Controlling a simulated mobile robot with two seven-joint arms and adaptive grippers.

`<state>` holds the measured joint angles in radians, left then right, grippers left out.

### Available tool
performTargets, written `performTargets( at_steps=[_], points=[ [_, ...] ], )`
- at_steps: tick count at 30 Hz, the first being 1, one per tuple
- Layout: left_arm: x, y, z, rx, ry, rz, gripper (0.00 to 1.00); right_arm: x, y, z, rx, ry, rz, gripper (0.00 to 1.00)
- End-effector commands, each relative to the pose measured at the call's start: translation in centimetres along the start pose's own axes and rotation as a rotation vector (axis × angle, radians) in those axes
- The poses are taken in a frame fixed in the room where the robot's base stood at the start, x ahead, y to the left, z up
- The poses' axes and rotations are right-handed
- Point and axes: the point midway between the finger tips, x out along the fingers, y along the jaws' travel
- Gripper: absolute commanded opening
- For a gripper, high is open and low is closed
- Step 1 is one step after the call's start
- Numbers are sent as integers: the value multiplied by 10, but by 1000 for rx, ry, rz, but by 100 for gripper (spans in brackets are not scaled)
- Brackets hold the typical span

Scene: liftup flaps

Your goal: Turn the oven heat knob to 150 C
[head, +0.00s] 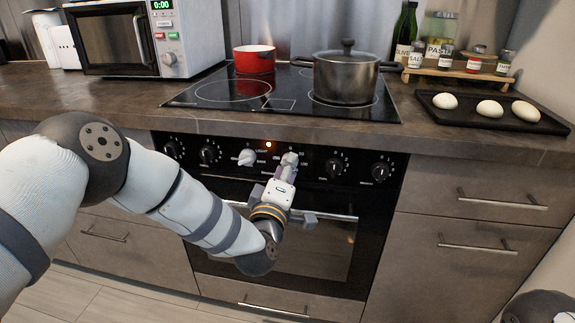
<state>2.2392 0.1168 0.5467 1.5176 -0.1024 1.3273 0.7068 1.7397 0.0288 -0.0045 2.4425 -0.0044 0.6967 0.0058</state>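The oven (340,245) is built in below the counter, with a black control panel holding a row of knobs. A red indicator light (268,144) glows between the two knobs. My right gripper is out of view.
The oven door handle (335,217) runs behind my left arm. Above are the counter edge (330,133) and the hob (215,90) with a red pot (254,60) and a lidded grey pot (345,78). A black tray (465,112) with eggs lies right.

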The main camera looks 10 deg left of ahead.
Motion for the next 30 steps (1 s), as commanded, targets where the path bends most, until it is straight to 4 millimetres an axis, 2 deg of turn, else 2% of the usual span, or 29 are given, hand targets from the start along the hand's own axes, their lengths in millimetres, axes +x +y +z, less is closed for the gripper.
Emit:
performTargets(
  at_steps=[1,18,30],
  points=[
    [1,5,-2,42,-1,5,2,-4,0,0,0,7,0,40],
    [1,3,-3,531,-32,-3,2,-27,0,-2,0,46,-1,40],
    [1,2,-3,700,-42,-6,2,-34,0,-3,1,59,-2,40]
  ],
)
